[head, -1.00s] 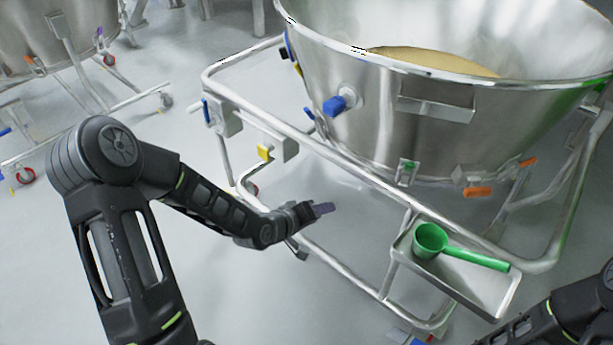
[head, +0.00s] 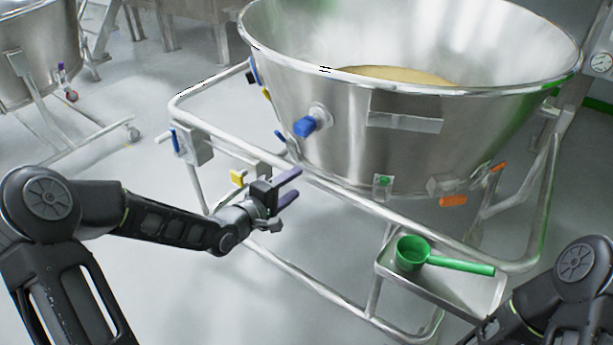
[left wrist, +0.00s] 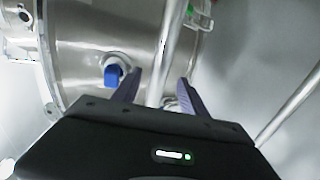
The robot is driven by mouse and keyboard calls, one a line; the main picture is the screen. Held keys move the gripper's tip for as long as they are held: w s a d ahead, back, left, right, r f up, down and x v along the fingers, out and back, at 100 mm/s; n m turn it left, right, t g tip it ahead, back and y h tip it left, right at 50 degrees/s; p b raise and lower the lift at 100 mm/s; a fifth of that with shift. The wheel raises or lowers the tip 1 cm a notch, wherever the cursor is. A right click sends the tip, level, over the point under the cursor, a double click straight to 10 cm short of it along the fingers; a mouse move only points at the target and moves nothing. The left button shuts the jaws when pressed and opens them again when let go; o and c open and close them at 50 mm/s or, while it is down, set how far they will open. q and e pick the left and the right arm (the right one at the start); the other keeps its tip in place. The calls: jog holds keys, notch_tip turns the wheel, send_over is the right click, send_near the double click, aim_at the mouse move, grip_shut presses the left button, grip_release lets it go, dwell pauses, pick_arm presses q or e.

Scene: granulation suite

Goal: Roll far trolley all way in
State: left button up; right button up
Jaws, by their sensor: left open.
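A steel trolley carrying a large bowl (head: 340,120) of tan powder stands in front of me; its tubular frame rail (head: 335,192) runs along the near side. Another steel bowl trolley (head: 40,60) stands farther away at the upper left. I cannot tell from the pictures which one the task calls far. My left gripper (head: 288,188) is open beside the near trolley's rail. In the left wrist view, a frame tube (left wrist: 168,60) passes between its fingers (left wrist: 158,92); contact is not clear. My right arm shows at the lower right, but its gripper is out of view.
A green scoop (head: 412,254) lies in a tray (head: 470,294) on the near trolley's frame. A blue knob (head: 306,126), a yellow tab (head: 238,178) and an orange handle (head: 453,201) stick out. Grey floor is clear between the trolleys.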

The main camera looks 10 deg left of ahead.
aim_at(303, 178)
pick_arm(q)
jog(key=b+x, duration=0.1)
jog(key=x, duration=0.5)
jog(key=shift+w+d+f, duration=0.1)
jog(key=shift+w, duration=0.15)
grip_shut()
dwell(1.2)
